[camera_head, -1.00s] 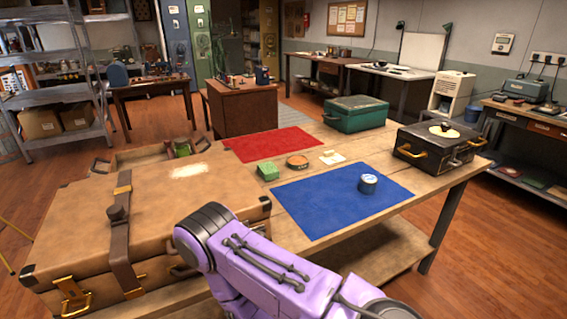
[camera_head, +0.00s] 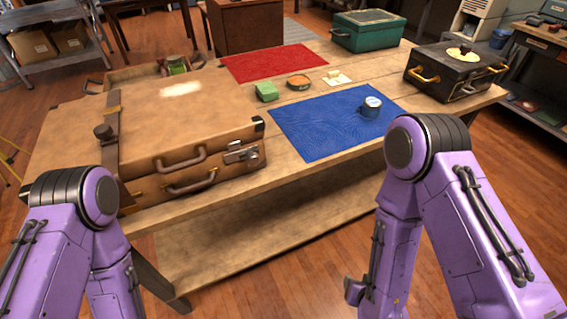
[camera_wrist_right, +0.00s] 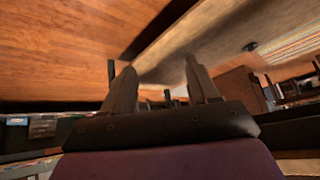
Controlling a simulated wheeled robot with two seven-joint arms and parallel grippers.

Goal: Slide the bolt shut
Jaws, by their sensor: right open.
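A brown suitcase (camera_head: 185,122) lies on the wooden table at left. A small grey metal fitting (camera_head: 240,152) sits on its front face, at the right end near the corner; it may be the bolt, but its position is too small to tell. My right gripper (camera_wrist_right: 162,84) shows in the right wrist view with two fingers apart and nothing between them. It is away from the suitcase fitting. In the head view my right arm stands in front of the table at right. My left arm is at lower left, with its gripper out of sight.
The wooden table (camera_head: 290,180) bears a blue mat (camera_head: 310,130) with a round tin (camera_head: 371,106), a red mat (camera_head: 275,63), a green box (camera_head: 368,32) and a black case (camera_head: 455,75). A lower shelf (camera_head: 250,245) runs beneath. Floor shows between my arms and around the table.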

